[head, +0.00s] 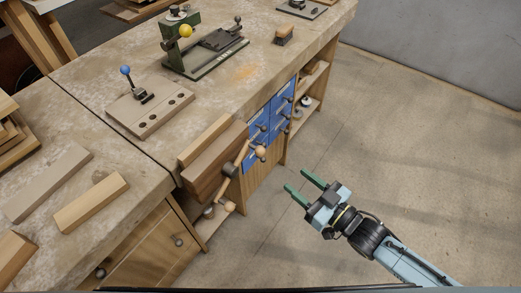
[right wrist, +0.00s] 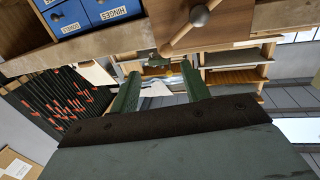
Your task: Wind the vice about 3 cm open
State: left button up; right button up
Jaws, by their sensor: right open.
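The vice (head: 214,168) is mounted on the front edge of the workbench. Its brown front jaw lies close along a paler wooden block (head: 204,138) at the bench edge; I cannot tell the gap between them. Its handle (head: 243,154) is a slanted bar with round wooden ends, on the jaw's outer face. In the right wrist view the handle (right wrist: 181,34) and a round knob show at the top. My right gripper (head: 298,181) is open and empty, right of the handle and apart from it, with green fingers pointing toward the bench. My left gripper is out of view.
Blue drawers (head: 271,122) sit under the bench, right of the vice. A lever board with a blue knob (head: 125,70) and a green machine (head: 205,52) stand on top. Wooden pieces (head: 92,202) lie at left. The floor (head: 400,150) at right is clear.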

aim_at(264, 154)
jog(key=shift+y, duration=0.4)
jog(key=x, duration=0.4)
jog(key=b+x, duration=0.1)
jog(key=x, duration=0.3)
jog(key=r+b+x, duration=0.1)
jog(key=x, duration=0.3)
jog(key=shift+s+a, duration=0.1)
jog(key=shift+a, duration=0.2)
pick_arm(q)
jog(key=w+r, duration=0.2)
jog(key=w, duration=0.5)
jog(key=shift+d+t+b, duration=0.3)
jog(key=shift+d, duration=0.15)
pick_arm(e)
jog(key=shift+x, duration=0.75)
jog(key=shift+r, duration=0.1)
jog(key=shift+c, duration=0.2)
grip_shut()
